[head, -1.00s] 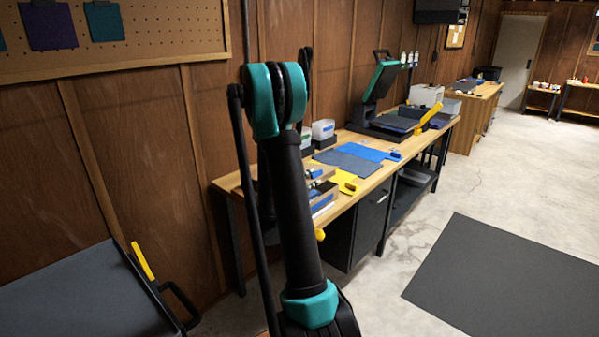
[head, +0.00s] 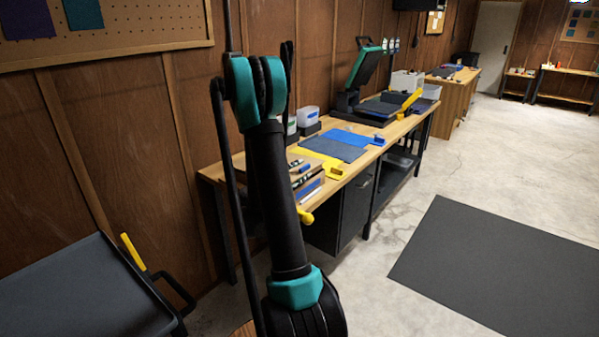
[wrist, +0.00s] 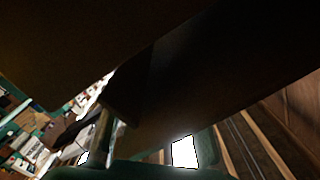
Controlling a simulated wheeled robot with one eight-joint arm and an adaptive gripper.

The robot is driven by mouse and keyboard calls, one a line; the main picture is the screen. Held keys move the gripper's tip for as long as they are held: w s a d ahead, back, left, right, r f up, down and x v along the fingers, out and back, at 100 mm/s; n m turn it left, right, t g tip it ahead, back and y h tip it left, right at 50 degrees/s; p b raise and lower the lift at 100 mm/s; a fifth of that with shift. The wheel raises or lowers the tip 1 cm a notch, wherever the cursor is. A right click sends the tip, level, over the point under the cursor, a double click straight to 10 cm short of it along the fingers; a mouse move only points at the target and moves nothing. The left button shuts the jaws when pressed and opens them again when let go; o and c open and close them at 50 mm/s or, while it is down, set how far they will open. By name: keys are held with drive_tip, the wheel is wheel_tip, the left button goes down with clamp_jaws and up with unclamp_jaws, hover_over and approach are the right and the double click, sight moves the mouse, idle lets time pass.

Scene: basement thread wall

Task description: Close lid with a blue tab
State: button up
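A blue tab (head: 379,140) stands at the right end of a flat bright blue piece (head: 350,138) on the long wooden bench. A dark grey flat panel (head: 333,150) lies beside it. I cannot tell which piece is the lid, or whether it is open. My arm rises in front of the bench and hides part of its near end. My gripper is not visible in the head view. The wrist view is mostly dark, with shapes close to the camera, and the fingertips cannot be made out there. No tab is recognisable in the wrist view.
A yellow piece with a tab (head: 335,172) and small tools lie nearer on the bench (head: 398,128). A raised press (head: 362,70) stands farther back. A dark cart (head: 75,290) with a yellow handle is at lower left. A dark mat (head: 500,265) lies on open floor at right.

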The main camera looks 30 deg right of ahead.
drive_tip(key=shift+w+r, duration=0.1)
drive_tip(key=shift+w, duration=0.05)
drive_tip(key=shift+a+r, duration=0.1)
drive_tip(key=shift+r, duration=0.45)
wheel_tip(320, 180, up, 9)
drive_tip(key=shift+f, duration=0.15)
idle(0.5)
drive_tip(key=s+a+f+n+g+y, duration=0.1)
drive_tip(key=s+a+f+n+y, duration=0.7)
drive_tip(key=s+a+n, duration=0.3)
drive_tip(key=s+a+f+n+g+y, duration=0.1)
drive_tip(key=s+a+f+n+y, duration=0.7)
drive_tip(key=a, duration=1)
drive_tip(key=s+f+n, duration=0.3)
drive_tip(key=s, duration=0.3)
drive_tip(key=shift+f+n+g+y, duration=0.2)
drive_tip(key=shift+n+g+y, duration=0.1)
